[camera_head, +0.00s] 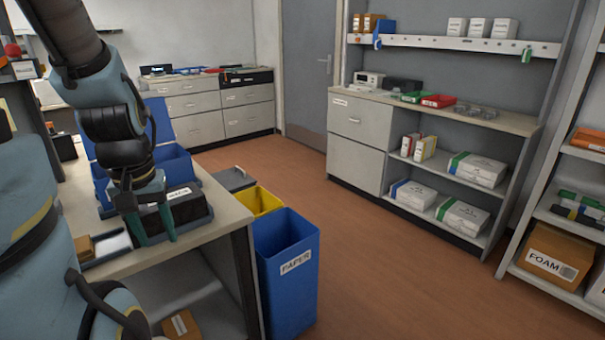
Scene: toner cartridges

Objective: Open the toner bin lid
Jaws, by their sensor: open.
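A blue bin (173,163) stands on the table at left, partly hidden behind my arm. A blue panel that looks like its lid (160,122) stands raised at its back; my arm covers the middle of it. My gripper (156,236) points down in front of the bin, its teal fingers apart. A black box with a white label (187,205) sits in a low blue tray (203,220) just beside and behind the fingers. I cannot tell whether the fingers touch the box. The inside of the bin is hidden.
A small tray with a brown item (85,247) lies on the table left of my gripper. A blue paper bin (287,270) and a yellow bin (258,200) stand on the floor by the table's right edge. The floor to the right is clear up to the shelves.

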